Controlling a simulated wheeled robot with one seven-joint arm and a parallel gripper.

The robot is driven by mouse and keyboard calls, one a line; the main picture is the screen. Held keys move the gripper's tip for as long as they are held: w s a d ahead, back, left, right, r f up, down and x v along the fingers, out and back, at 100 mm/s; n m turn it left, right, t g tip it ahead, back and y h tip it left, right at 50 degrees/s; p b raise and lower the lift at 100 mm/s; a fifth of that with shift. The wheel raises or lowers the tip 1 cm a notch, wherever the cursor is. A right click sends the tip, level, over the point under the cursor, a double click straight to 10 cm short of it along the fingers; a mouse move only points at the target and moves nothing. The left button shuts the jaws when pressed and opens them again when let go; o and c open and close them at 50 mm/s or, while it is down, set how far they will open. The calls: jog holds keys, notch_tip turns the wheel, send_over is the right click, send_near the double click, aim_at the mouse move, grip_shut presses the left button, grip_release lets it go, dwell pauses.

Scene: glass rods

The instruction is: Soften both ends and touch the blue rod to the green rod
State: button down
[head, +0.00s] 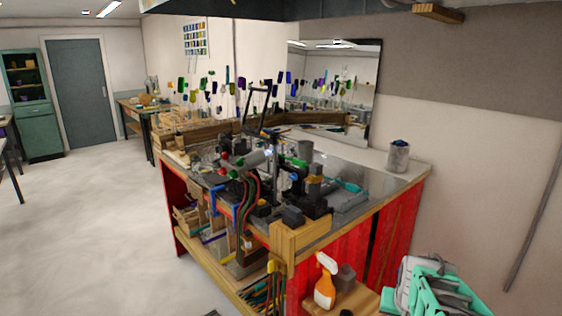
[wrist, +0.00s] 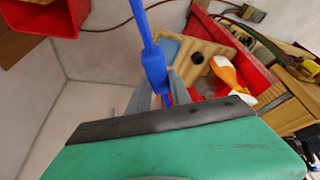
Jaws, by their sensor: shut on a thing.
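My gripper (wrist: 158,92) is shut on the blue rod (wrist: 146,35) in the wrist view. The rod's thicker lower part sits between the grey fingers, and its thin part runs up out of the top of the picture. In the head view, my teal gripper body is at the lower right, beside the workbench; I cannot make out the blue rod there. A small green piece (head: 299,162) shows among the gear on the bench top; I cannot tell if it is the green rod. A burner with red and green hoses (head: 248,195) stands at the bench's front; I cannot tell if a flame burns.
The red-sided workbench (head: 338,262) is crowded with tools. An orange spray bottle (head: 324,284) stands on a low wooden ledge near my gripper, and it also shows in the wrist view (wrist: 224,70). A grey cup (head: 398,158) stands at the back right. The floor at left is clear.

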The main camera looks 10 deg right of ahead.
jog(key=w+a+r+n+y+b, duration=0.1)
jog(key=w+a+r+n, duration=0.1)
jog(key=a, duration=0.6)
jog(key=w+a+r+n+y, duration=0.1)
jog(key=w+a+r+n, duration=0.15)
jog(key=a, duration=0.45)
jog(key=w+a+r+n+b, duration=0.1)
jog(key=a+r+n, duration=0.15)
jog(key=a, duration=0.55)
notch_tip(320, 180, up, 8)
jog(key=p, duration=0.4)
jog(key=shift+m+t, duration=0.3)
